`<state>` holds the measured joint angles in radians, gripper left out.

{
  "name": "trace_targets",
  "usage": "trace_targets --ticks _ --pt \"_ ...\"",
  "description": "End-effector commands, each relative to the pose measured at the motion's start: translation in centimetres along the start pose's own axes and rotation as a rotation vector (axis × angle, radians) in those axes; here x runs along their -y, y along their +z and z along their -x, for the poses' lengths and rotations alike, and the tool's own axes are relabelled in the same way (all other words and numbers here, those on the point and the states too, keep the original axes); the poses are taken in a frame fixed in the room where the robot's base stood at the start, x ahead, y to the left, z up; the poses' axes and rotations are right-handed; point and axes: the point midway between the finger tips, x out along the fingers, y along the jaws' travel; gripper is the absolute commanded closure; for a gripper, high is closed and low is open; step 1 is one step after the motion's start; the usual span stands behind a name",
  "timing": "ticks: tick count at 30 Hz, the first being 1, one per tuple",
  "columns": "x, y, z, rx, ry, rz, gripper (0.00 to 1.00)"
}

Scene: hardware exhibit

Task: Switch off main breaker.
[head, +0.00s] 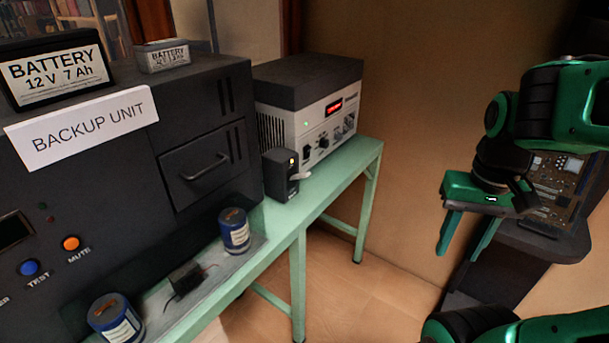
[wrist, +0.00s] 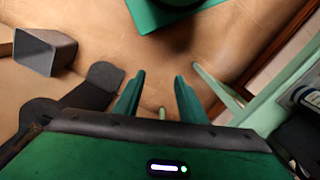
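A small dark box (head: 280,175) with a lit yellow indicator and a pale lever (head: 300,176) on its right side stands on the green table in the head view. It looks like the breaker, but no label on it is readable. The lever sticks out roughly sideways; I cannot tell its switch position. My gripper (head: 466,238) is at the right of the head view, well away from the box, fingers pointing down. It is open and empty. In the wrist view my gripper (wrist: 159,85) shows its two fingers apart above the floor.
A grey power supply (head: 310,110) with a red display stands behind the box. A dark backup unit (head: 180,125) with a drawer handle and batteries on top fills the left. Blue cans (head: 236,232) stand on the green table (head: 340,172). Floor between table and gripper is clear.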

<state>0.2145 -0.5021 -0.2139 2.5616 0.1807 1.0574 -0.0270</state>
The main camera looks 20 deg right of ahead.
Motion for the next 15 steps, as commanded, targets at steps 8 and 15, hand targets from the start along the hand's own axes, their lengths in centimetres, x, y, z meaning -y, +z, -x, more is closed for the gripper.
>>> trace_targets --ticks 8,15 --pt "8.0 -9.6 2.3 -0.106 -0.045 0.375 0.62" --pt "20.8 -18.8 3.6 -0.242 -0.133 0.834 0.62"
